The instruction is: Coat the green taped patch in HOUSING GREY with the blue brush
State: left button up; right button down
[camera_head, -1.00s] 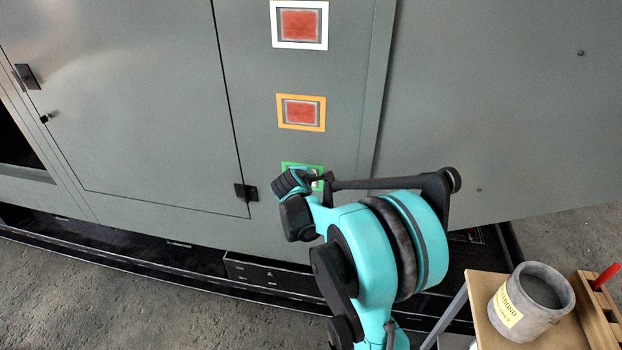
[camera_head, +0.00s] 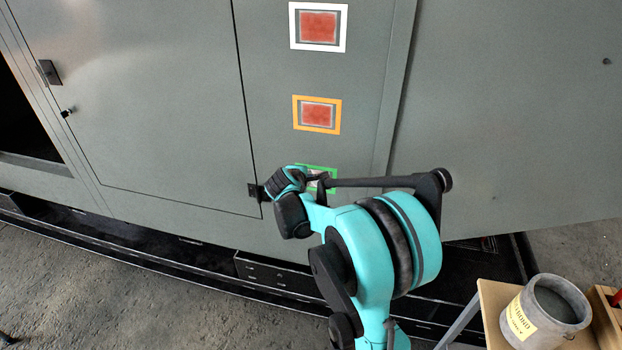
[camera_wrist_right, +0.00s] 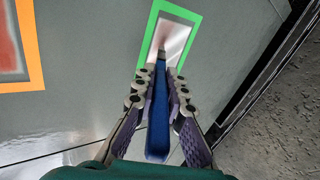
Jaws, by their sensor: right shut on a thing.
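The green taped patch (camera_head: 331,183) is low on the grey housing panel, partly hidden behind my right wrist in the head view. In the right wrist view its green tape (camera_wrist_right: 150,32) frames a pale, shiny area with a reddish blur near the middle. My right gripper (camera_wrist_right: 160,76) is shut on the blue brush (camera_wrist_right: 158,118). The brush points toward the patch, its tip over the lower part of the frame; I cannot tell whether it touches. My left gripper is not in view.
Above are an orange-taped red patch (camera_head: 317,114) and a white-taped red patch (camera_head: 319,27). A labelled pot (camera_head: 545,311) of grey coating stands on a wooden stand (camera_head: 493,296) at lower right, beside a wooden rack (camera_head: 604,300).

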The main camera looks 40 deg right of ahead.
jog(key=shift+w+a, duration=1.5)
jog(key=shift+w, duration=0.25)
jog(key=shift+s+d, duration=3.4)
jog(key=shift+s, duration=0.6)
jog(key=w+a, duration=0.6)
jog(key=w, duration=0.2)
jog(key=shift+a, duration=0.4)
jog(key=shift+s+a, duration=0.1)
jog(key=shift+s+a, duration=0.95)
jog(key=shift+a, duration=0.15)
jog(key=shift+s+a, duration=0.9)
jog(key=shift+a, duration=0.2)
jog(key=shift+s+a, duration=1)
jog(key=shift+a, duration=0.1)
